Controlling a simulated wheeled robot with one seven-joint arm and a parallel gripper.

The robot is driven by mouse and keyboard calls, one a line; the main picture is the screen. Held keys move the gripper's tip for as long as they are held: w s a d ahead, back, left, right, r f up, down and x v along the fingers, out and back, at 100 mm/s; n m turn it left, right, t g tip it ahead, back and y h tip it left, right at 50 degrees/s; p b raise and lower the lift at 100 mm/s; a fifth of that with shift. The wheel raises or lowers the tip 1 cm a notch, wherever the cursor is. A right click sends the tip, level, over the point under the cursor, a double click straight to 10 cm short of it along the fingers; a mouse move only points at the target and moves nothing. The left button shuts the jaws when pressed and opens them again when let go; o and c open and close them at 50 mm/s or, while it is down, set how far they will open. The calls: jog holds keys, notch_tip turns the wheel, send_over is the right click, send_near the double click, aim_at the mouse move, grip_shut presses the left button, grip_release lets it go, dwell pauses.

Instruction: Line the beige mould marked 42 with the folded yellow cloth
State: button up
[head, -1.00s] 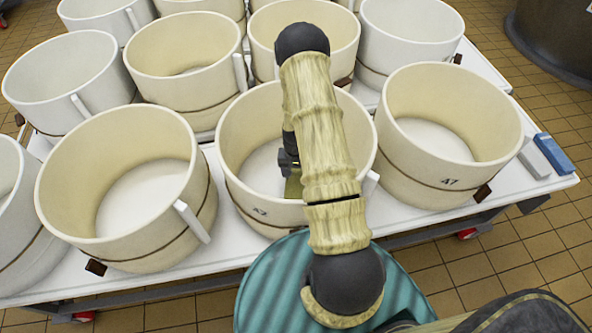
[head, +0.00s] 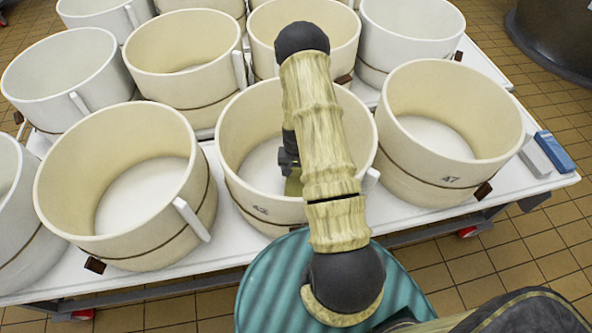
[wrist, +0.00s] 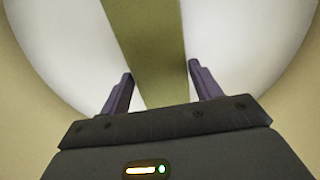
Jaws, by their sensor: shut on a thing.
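The beige mould marked 42 (head: 262,211) stands in the front row on the white table, its open top partly hidden behind my arm. My gripper (wrist: 160,72) is inside the mould, above its white floor. It is shut on the folded yellow cloth (wrist: 152,45), which looks like an olive-yellow strip between the two dark fingers in the wrist view. In the head view only a small piece of the cloth (head: 293,185) shows beside my arm. I cannot tell whether the cloth touches the mould's floor.
A beige mould marked 47 (head: 449,182) stands close on the right. Another beige mould (head: 112,225) with a white handle is close on the left. More white and beige moulds fill the table behind. A grey and a blue block (head: 555,152) lie at the table's right edge.

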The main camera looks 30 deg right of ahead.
jog(key=shift+f+b, duration=0.5)
jog(key=shift+f, duration=0.3)
dwell(0.6)
jog(key=shift+s+f, duration=0.1)
jog(key=shift+f, duration=0.1)
dwell(1.1)
jog(key=o, duration=1.2)
jog(key=shift+r, duration=0.1)
notch_tip(320, 180, up, 17)
jog(key=p, duration=0.1)
jog(key=shift+r, duration=0.15)
